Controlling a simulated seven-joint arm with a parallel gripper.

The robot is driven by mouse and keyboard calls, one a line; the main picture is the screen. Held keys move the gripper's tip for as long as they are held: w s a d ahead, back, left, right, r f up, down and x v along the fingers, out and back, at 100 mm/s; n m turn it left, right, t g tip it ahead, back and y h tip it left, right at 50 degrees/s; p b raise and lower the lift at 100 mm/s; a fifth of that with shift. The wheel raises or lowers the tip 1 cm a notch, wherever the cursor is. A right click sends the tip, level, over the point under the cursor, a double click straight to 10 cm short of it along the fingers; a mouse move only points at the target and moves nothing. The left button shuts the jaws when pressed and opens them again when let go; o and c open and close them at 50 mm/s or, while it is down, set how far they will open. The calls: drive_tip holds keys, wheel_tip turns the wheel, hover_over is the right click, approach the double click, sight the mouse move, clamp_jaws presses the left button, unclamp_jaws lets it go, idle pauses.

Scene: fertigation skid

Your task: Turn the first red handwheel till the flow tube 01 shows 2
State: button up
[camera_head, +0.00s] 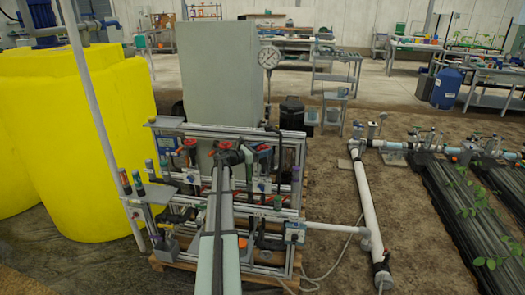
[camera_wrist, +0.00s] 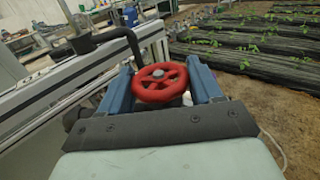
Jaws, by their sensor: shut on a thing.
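A red handwheel (camera_wrist: 160,83) with a pale hub sits between the two blue fingers of my gripper (camera_wrist: 163,88) in the wrist view. The fingers are shut on its rim from both sides. In the head view my gripper (camera_head: 229,155) is at the top of the skid frame, and the red of this wheel (camera_head: 225,145) shows just behind it. Another red handwheel (camera_head: 190,143) stands to the left, clear of my gripper. Several small upright tubes stand on the skid; I cannot tell which is flow tube 01, and no reading is legible.
The metal skid frame (camera_head: 200,127) carries pipes and valves close around my gripper. A black bent pipe (camera_wrist: 130,42) rises near the left finger. A grey panel (camera_head: 220,75) stands behind, and yellow tanks (camera_head: 75,140) stand at the left.

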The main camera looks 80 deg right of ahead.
drive_tip(key=shift+s+a+n+t+h, duration=0.1)
drive_tip(key=shift+a+n+t+h, duration=0.1)
drive_tip(key=shift+n+t+h, duration=0.25)
drive_tip(key=shift+d+n+t+h, duration=0.1)
drive_tip(key=shift+n+t+h, duration=0.35)
drive_tip(key=shift+t+h, duration=0.1)
drive_tip(key=o, duration=1.1)
drive_tip(key=shift+c, duration=0.2)
drive_tip(key=v, duration=1.3)
drive_tip(key=shift+w+a, duration=0.25)
drive_tip(key=shift+a, duration=0.05)
